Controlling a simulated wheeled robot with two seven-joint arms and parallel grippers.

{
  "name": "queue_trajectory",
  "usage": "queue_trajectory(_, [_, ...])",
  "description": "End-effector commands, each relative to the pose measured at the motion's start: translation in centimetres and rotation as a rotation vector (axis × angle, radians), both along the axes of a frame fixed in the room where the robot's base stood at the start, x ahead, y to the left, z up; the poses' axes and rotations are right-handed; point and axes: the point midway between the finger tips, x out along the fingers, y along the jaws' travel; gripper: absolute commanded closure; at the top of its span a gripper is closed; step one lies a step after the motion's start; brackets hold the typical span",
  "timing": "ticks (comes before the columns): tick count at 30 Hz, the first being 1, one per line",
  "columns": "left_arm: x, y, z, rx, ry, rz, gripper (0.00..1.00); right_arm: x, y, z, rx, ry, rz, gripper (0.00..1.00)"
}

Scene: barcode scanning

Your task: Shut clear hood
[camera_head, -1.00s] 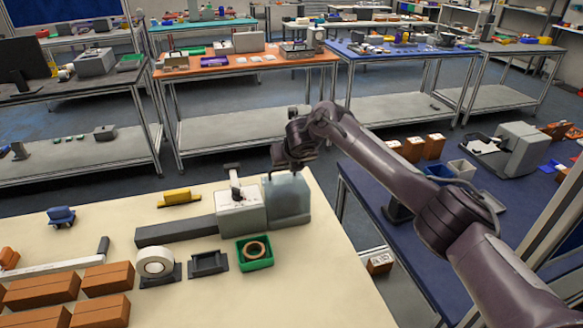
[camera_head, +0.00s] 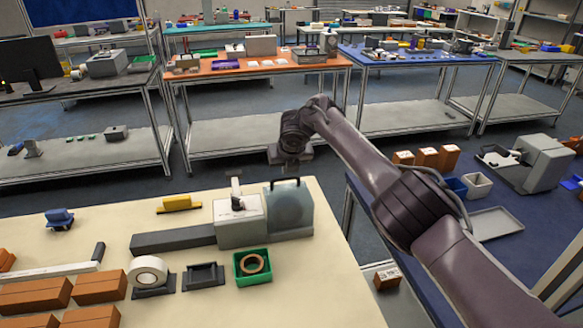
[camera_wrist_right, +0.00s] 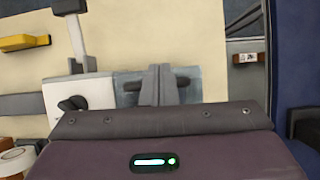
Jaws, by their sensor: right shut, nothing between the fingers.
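The clear hood (camera_head: 290,208) is a bluish see-through panel with a dark handle (camera_head: 283,181) at its top. It stands upright at the right end of a grey-white machine (camera_head: 238,222) on the cream table. My left gripper is out of view.
A green tray (camera_head: 254,281) with a brown ring, a white tape roll (camera_head: 147,271) and several brown boxes sit in front. A yellow object (camera_head: 177,203) lies behind the machine. The blue table (camera_head: 500,252) is at right; the cream table's right front is clear.

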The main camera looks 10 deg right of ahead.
Motion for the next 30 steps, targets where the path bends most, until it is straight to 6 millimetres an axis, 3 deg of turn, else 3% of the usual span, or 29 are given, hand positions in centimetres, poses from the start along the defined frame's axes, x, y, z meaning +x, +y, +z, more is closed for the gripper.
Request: queue_trajectory(30, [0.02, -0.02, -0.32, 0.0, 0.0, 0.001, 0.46, 0.16, 0.79, -0.15, -0.001, 0.039, 0.001, 1.0])
